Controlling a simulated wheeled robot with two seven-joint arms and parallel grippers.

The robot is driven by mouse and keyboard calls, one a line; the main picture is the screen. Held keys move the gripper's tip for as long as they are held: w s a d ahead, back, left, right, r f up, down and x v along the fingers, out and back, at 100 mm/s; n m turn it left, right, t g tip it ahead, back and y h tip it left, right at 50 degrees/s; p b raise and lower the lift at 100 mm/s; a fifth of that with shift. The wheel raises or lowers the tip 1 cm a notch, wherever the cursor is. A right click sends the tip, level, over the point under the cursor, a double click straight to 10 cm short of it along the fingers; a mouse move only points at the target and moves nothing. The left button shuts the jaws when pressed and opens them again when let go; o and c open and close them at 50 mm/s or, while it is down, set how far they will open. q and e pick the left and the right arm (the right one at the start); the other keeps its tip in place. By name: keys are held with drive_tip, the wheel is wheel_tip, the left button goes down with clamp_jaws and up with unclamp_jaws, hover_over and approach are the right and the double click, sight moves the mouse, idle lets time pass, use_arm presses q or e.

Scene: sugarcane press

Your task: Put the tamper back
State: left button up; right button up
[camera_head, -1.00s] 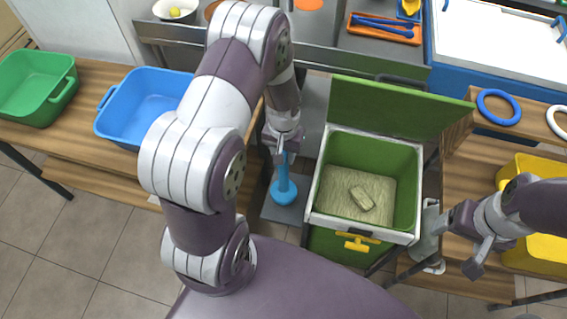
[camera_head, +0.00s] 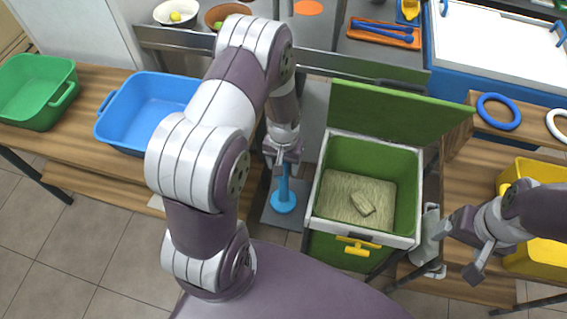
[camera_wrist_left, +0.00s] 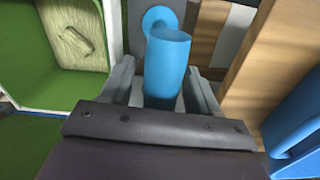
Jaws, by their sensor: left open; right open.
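The blue tamper (camera_head: 283,194) stands upright on a grey plate (camera_head: 290,215) left of the green press box, its round disc at the bottom. My left gripper (camera_head: 283,160) is above it, at the top of its handle. In the left wrist view the tamper's handle (camera_wrist_left: 168,70) rises between the two fingers of my left gripper (camera_wrist_left: 163,90), which are open with gaps on both sides. My right gripper (camera_head: 475,255) is open and empty, right of the press box.
The green press box (camera_head: 400,190) has its lid open and holds a pale fibrous layer with a small block (camera_head: 362,203) on it. A blue bin (camera_head: 140,120) and a green bin (camera_head: 35,95) sit on the left wooden table. A yellow bin (camera_head: 545,255) is at right.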

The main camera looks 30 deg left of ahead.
use_arm(q)
drive_tip(key=r, duration=1.2)
drive_tip(key=shift+s+d+r+p, duration=0.3)
drive_tip(key=shift+d+r+p, duration=0.05)
drive_tip(key=shift+r+p, duration=0.05)
drive_tip(key=s+d+r+m+t, duration=0.1)
drive_tip(key=s+d+r+m, duration=0.1)
drive_tip(key=s+d+r, duration=0.2)
drive_tip(key=s+r, duration=0.2)
drive_tip(key=s, duration=0.2)
drive_tip(key=shift+d, duration=0.25)
